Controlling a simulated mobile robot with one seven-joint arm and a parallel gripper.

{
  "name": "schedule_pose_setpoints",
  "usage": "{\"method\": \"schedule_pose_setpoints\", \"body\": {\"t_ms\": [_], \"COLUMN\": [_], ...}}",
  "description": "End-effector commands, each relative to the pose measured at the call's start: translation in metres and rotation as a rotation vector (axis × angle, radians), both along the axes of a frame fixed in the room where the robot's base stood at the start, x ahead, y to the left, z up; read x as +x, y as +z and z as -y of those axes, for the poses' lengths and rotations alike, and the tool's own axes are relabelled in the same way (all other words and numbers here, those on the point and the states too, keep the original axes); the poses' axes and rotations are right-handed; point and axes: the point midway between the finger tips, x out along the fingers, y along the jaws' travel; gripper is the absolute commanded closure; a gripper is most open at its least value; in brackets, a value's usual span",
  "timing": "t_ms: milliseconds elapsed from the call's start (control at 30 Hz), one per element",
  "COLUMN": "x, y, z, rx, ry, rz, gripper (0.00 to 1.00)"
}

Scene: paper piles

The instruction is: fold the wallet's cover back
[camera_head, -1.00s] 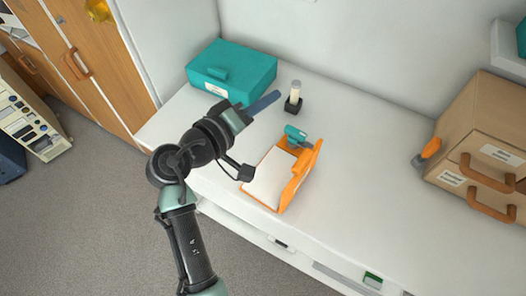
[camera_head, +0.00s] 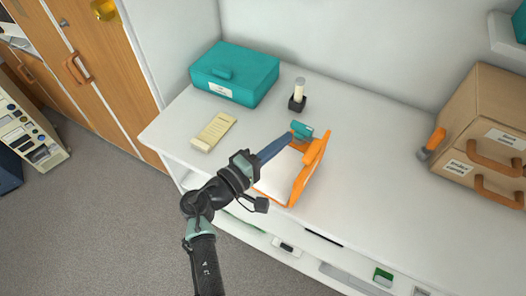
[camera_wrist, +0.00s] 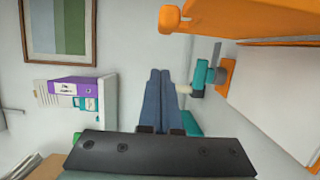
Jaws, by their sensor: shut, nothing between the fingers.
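The orange wallet (camera_head: 296,190) lies open on the white counter with white paper (camera_head: 274,178) inside. Its cover (camera_head: 312,165) stands up at a tilt along the right side. A teal clip (camera_head: 301,130) sits at its far end. My gripper (camera_head: 288,138) is shut and empty, its blue fingers reaching over the paper's left far corner near the clip. In the wrist view the closed fingers (camera_wrist: 160,82) point ahead. The cover (camera_wrist: 255,20) is at top right there, the paper (camera_wrist: 275,90) below it. I cannot tell whether the fingers touch anything.
A teal box (camera_head: 235,75) and a small black holder with a pale stick (camera_head: 298,98) stand behind. A cream notepad (camera_head: 214,132) lies to the left. A cardboard drawer box (camera_head: 480,125) stands at right, an orange-handled tool (camera_head: 433,143) beside it. The counter between is clear.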

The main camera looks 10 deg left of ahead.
Motion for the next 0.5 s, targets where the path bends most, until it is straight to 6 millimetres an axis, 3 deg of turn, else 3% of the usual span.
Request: {"method": "schedule_pose_setpoints", "body": {"t_ms": [200, 500], "x": [-0.014, -0.017], "y": [0.001, -0.001], "z": [0.026, 0.032], "rx": [-0.002, 0.000], "ry": [0.000, 0.000], "rz": [-0.004, -0.003], "gripper": [1.00, 1.00]}}
